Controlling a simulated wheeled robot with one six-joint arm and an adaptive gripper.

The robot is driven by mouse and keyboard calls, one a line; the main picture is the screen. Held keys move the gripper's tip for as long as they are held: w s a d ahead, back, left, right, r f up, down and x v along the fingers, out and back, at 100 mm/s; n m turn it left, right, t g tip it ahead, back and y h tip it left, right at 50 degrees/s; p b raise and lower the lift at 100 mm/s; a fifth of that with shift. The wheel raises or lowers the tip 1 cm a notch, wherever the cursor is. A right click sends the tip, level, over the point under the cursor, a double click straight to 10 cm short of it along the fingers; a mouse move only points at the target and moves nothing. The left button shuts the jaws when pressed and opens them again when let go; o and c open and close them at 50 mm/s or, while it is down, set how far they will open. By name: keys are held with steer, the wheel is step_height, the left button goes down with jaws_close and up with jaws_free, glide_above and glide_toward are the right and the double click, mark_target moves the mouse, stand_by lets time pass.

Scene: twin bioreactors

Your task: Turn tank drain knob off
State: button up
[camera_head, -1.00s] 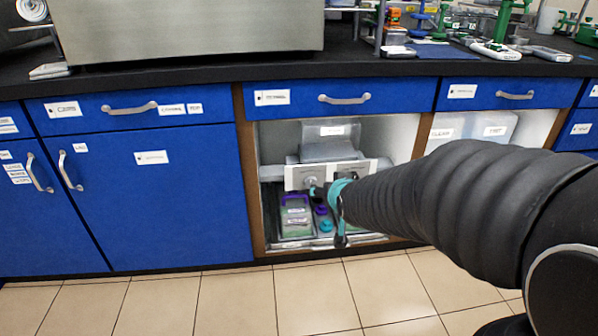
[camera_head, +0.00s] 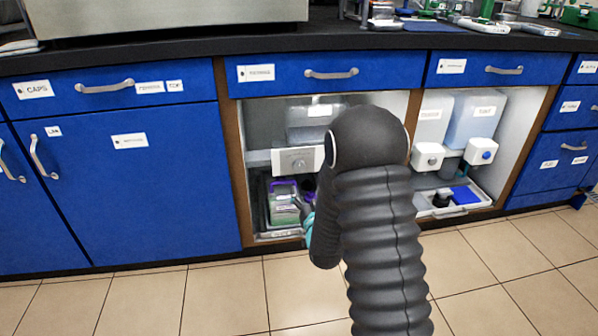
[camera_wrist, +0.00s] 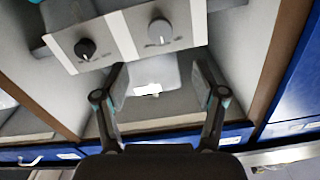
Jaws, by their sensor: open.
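A pale panel with two round knobs sits in the open cabinet bay. Its grey knob (camera_head: 298,163) shows in the head view, and in the wrist view (camera_wrist: 159,32) it is ahead of my fingers. The black knob (camera_wrist: 85,49) is to the left in the wrist view; my arm hides it in the head view. The labels are too blurred to tell which knob is the tank drain. My gripper (camera_wrist: 160,78) is open and empty, its fingertips apart from both knobs. In the head view my gripper (camera_head: 303,208) is low, below the panel.
A clear tank (camera_head: 305,128) stands behind and above the panel. A green-and-purple container (camera_head: 282,207) lies in the tray below. The right bay holds another tank (camera_head: 475,118) and a white knob box (camera_head: 428,156). Wooden cabinet walls (camera_head: 230,150) bound the bay.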

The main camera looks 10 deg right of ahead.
mark_target(299, 168)
steer(key=w, duration=1.3)
steer(key=shift+w, duration=0.1)
steer(key=c, duration=1.1)
steer(key=shift+c, duration=0.2)
steer(key=shift+n, duration=0.3)
steer(key=n, duration=0.3)
steer(key=shift+r+n, duration=0.1)
steer(key=shift+n, duration=2.5)
